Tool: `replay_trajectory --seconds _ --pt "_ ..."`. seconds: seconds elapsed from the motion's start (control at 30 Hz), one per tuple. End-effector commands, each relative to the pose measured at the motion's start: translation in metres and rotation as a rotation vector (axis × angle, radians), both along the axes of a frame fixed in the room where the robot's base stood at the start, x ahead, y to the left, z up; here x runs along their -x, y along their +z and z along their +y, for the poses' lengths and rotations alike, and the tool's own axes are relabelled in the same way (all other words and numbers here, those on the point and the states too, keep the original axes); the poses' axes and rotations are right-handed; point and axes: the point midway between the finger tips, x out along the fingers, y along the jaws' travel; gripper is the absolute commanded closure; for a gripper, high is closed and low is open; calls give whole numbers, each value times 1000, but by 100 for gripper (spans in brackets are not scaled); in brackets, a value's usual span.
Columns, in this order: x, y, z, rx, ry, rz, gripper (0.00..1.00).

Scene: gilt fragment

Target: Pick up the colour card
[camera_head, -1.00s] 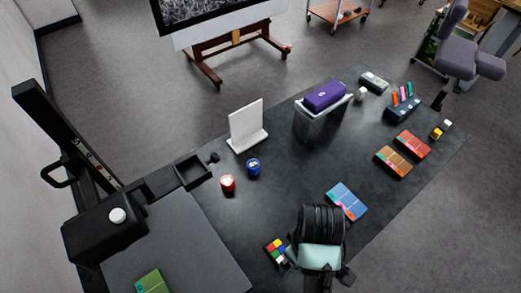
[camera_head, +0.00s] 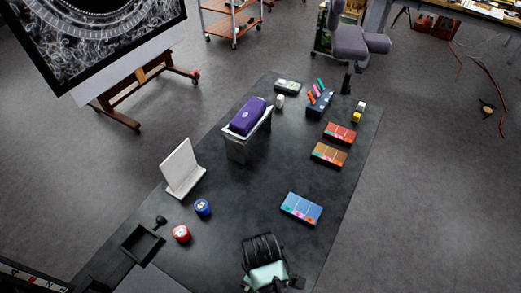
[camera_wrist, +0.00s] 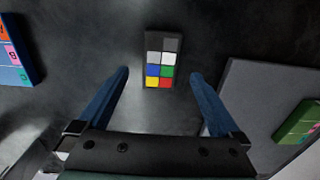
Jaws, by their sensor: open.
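The colour card (camera_wrist: 161,46) is a small dark rectangle with grey, white, blue, green, yellow and red squares. It lies flat on the dark tabletop, in the upper middle of the wrist view. My gripper (camera_wrist: 160,75) is open, with its two blue fingers spread to either side of the card's near end in that view. Nothing is held between them. In the head view, my arm's end is at the bottom edge and the card cannot be made out there.
A blue box (camera_head: 301,208) lies near my arm. A red pot (camera_head: 181,233), a blue pot (camera_head: 202,207) and a white stand (camera_head: 183,170) are to the left. A purple case (camera_head: 247,115) sits on a grey stand. A green box (camera_wrist: 298,122) lies on a grey panel (camera_wrist: 255,95).

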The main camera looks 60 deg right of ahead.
Motion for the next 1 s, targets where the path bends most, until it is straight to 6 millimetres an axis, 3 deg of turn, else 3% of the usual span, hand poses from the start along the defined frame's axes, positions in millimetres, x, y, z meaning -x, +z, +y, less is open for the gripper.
replay_trajectory --seconds 0.33,0.67,1.0 --pt "1 -40 1 -2 0 1 0" --pt "0 -46 1 0 0 0 0" --pt "1 -46 1 0 0 0 59"
